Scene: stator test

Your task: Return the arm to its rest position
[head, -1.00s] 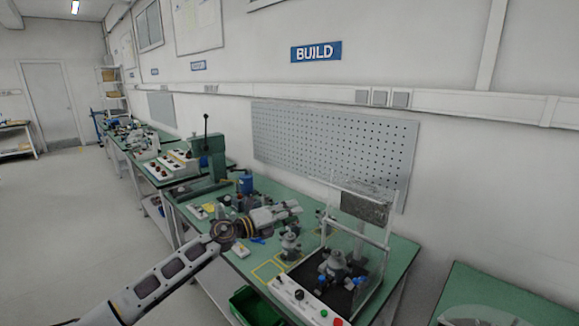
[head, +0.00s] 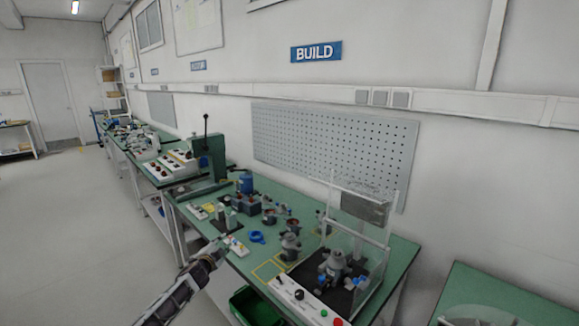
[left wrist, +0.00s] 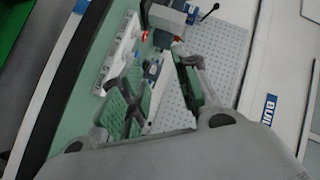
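My left arm (head: 180,292) comes in at the bottom of the head view, beside the front edge of the green bench (head: 215,232). Its far end stops near the bench edge, and the fingers are hard to make out there. In the left wrist view my left gripper (left wrist: 158,82) has its two fingers apart, with nothing held between them. The bench top and pegboard show beyond the fingers. My right arm and gripper are in neither view.
A clear-walled test station (head: 340,262) stands at the bench's right end. Several grey motor parts (head: 291,246) and a blue ring (head: 257,237) lie left of it. A green press (head: 215,160) stands farther back. A green bin (head: 256,308) sits below. The floor at left is clear.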

